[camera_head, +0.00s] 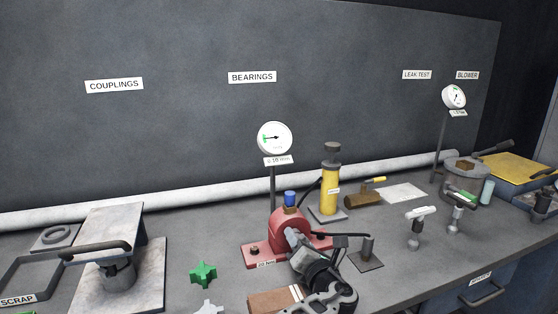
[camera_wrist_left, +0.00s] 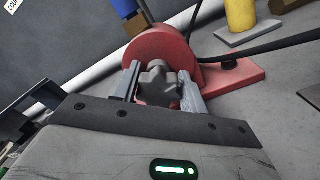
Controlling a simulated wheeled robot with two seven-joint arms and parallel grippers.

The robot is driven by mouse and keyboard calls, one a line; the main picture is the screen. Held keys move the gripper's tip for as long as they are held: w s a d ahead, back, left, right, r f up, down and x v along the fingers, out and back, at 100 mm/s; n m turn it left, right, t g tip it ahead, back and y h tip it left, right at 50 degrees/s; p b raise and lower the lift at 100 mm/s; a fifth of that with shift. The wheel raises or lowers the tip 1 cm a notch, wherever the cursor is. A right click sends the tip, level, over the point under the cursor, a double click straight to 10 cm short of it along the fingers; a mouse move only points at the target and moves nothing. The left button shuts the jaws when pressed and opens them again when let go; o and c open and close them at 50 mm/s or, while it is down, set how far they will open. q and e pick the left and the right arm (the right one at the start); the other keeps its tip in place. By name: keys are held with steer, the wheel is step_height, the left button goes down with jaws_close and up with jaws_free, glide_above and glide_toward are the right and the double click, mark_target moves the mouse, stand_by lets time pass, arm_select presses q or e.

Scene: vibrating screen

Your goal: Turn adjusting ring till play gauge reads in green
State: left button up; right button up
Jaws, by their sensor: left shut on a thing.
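The red bearing housing (camera_head: 286,229) stands bolted to the bench, with a blue cap on top. The grey lobed adjusting ring (camera_wrist_left: 157,84) is on its front face in the left wrist view. My left gripper (camera_wrist_left: 160,88) is shut on the ring, one finger on each side; in the head view my left gripper (camera_head: 301,252) hides most of the ring. The round play gauge (camera_head: 274,138) stands on a post behind the housing. Its needle points left, at or close to the green mark; it is too small to tell exactly. My right gripper is not in view.
A yellow pump (camera_head: 330,190) with a hose stands behind the housing. A green star knob (camera_head: 203,274) lies left of it. A small grey post stand (camera_head: 367,254) is close on the right. A scrap tray (camera_head: 35,278) and a steel plate fixture (camera_head: 118,262) are at left.

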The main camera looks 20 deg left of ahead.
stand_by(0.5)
arm_select(q)
steer(key=o, duration=0.5)
steer(key=shift+o, duration=0.2)
steer(key=shift+p+v, duration=0.8)
steer(key=shift+v, duration=0.15)
steer(key=shift+s+d, duration=0.2)
steer(key=shift+s, duration=0.1)
steer(key=shift+v, duration=1.7)
steer(key=o, duration=0.3)
